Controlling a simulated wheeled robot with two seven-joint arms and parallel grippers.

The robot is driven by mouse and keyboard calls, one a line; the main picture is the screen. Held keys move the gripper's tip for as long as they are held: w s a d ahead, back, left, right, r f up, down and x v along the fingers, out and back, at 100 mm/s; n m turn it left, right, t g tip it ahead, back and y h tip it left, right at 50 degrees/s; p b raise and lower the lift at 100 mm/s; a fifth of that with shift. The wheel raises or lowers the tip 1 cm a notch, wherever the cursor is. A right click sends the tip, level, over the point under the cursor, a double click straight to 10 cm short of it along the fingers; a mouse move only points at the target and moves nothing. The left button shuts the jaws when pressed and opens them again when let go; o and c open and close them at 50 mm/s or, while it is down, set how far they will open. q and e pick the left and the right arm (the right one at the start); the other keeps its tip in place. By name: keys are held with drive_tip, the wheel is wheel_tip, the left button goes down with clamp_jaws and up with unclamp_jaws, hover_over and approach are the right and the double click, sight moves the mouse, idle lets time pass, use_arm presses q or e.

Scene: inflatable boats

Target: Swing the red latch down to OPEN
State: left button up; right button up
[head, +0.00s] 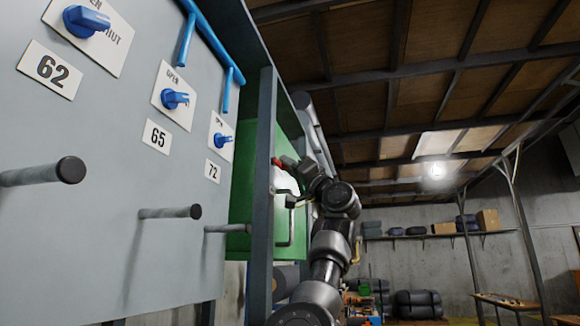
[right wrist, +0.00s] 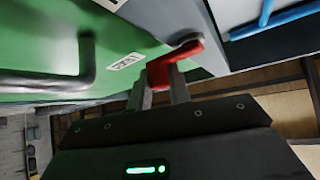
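The red latch (head: 285,162) shows in the head view on the green cabinet (head: 240,243), just past the edge of the grey panel. It also shows in the right wrist view (right wrist: 187,54), its arm slanting up to the right. My right gripper (right wrist: 161,84) has one finger on each side of the latch's near end and appears closed on it. In the head view my right gripper (head: 303,172) is at the latch, partly hidden by its own wrist. A small white label (right wrist: 125,61) sits beside the latch; its word is too small to read surely. My left gripper is not in view.
A grey panel (head: 110,240) with blue valve knobs (head: 174,99) and protruding pegs (head: 170,212) fills the left. A grey bar handle (right wrist: 55,82) juts from the green face near my right gripper. Shelves with rolled bundles (head: 415,231) stand far behind; the air at right is clear.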

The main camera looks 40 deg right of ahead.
clamp_jaws()
drive_tip(key=shift+f+m+h, duration=0.1)
drive_tip(key=shift+m+h, duration=0.2)
drive_tip(key=m+h, duration=0.1)
drive_tip(key=m+h+b, duration=0.1)
drive_tip(key=shift+a+f+m+g, duration=0.1)
drive_tip(key=shift+f+m+g, duration=0.2)
drive_tip(key=shift+f+m, duration=0.1)
drive_tip(key=m+h, duration=0.2)
drive_tip(key=shift+s+f+m+g+b, duration=0.1)
drive_tip(key=shift+f+m+g+b, duration=0.1)
drive_tip(key=shift+m+g+b, duration=0.15)
drive_tip(key=a+f+m+g+p, duration=0.1)
drive_tip(key=m+g, duration=0.2)
drive_tip(key=m, duration=0.1)
drive_tip(key=s+a+m+g+h+p, duration=0.1)
drive_tip(key=m+g, duration=0.2)
drive_tip(key=m, duration=0.1)
drive_tip(key=s+a+f+m+g+h+p, duration=0.1)
drive_tip(key=m+g+p, duration=0.1)
drive_tip(key=m+g, duration=0.2)
drive_tip(key=shift+s+a+f+m, duration=0.15)
drive_tip(key=shift+f+m, duration=0.1)
drive_tip(key=shift+f, duration=0.1)
